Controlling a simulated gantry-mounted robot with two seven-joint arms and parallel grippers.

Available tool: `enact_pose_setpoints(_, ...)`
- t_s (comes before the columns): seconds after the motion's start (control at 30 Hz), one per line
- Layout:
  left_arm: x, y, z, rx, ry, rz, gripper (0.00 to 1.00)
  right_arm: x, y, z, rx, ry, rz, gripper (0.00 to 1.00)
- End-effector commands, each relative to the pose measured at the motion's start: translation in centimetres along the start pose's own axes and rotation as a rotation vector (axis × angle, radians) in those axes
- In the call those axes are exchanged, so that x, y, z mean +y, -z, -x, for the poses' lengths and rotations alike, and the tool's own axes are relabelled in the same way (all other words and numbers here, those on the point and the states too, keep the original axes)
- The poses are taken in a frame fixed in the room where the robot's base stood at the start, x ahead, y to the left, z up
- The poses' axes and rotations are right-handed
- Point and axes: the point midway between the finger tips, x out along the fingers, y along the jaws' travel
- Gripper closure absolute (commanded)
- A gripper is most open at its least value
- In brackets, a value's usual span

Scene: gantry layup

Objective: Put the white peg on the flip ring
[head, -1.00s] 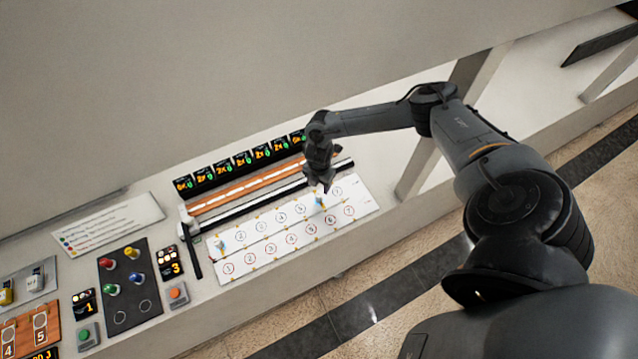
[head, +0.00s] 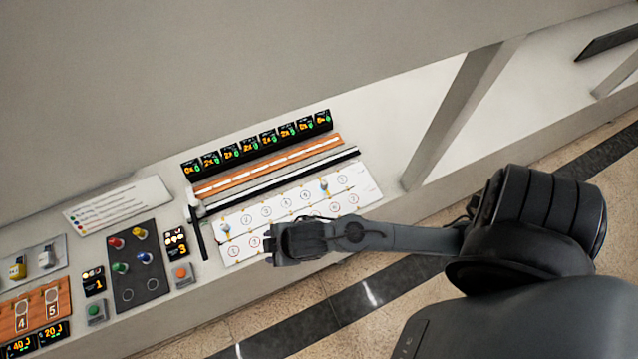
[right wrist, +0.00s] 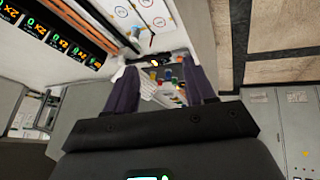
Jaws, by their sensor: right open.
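A white peg (head: 46,258) stands in a grey tray at the left edge of the head view. Two empty ring outlines, one (head: 127,296) and another (head: 145,285), lie on the dark panel (head: 127,272); I cannot tell which ring is the flip ring. My right gripper (head: 272,251) is over the front edge of the white numbered board, to the right of the dark panel and well away from the white peg. My left gripper is not in view.
Red, yellow, green and blue pegs stand on the dark panel. A yellow peg (head: 17,268) is beside the white one. An orange button (head: 182,271) and a green button (head: 96,311) flank the panel. A black bar (head: 197,240) stands at the white board's (head: 365,188) left end.

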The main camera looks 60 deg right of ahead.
Motion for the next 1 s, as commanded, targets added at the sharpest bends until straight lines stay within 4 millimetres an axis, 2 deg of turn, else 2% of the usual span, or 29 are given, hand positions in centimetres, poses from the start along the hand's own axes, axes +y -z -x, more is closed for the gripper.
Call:
enact_pose_setpoints(0.03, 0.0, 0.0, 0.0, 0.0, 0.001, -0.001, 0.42, 0.2, -1.5, 1.6, -0.042, -0.001, -0.114, 0.46)
enact_pose_setpoints(0.1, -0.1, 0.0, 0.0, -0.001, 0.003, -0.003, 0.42, 0.8, -3.7, 3.4, -0.103, -0.009, -0.245, 0.46)
enact_pose_setpoints(0.2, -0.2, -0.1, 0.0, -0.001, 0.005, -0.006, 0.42, 1.3, -6.4, 5.5, -0.176, -0.013, -0.384, 0.46)
enact_pose_setpoints(0.33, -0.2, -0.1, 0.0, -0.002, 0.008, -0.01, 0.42, 1.4, -8.5, 7.1, -0.233, -0.014, -0.485, 0.46)
enact_pose_setpoints(0.47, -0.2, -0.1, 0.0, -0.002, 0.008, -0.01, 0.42, 1.4, -9.3, 7.6, -0.253, -0.014, -0.515, 0.46)
enact_pose_setpoints(1.0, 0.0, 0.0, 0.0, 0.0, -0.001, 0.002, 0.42, 1.4, -9.2, 7.6, -0.252, -0.014, -0.512, 0.46)
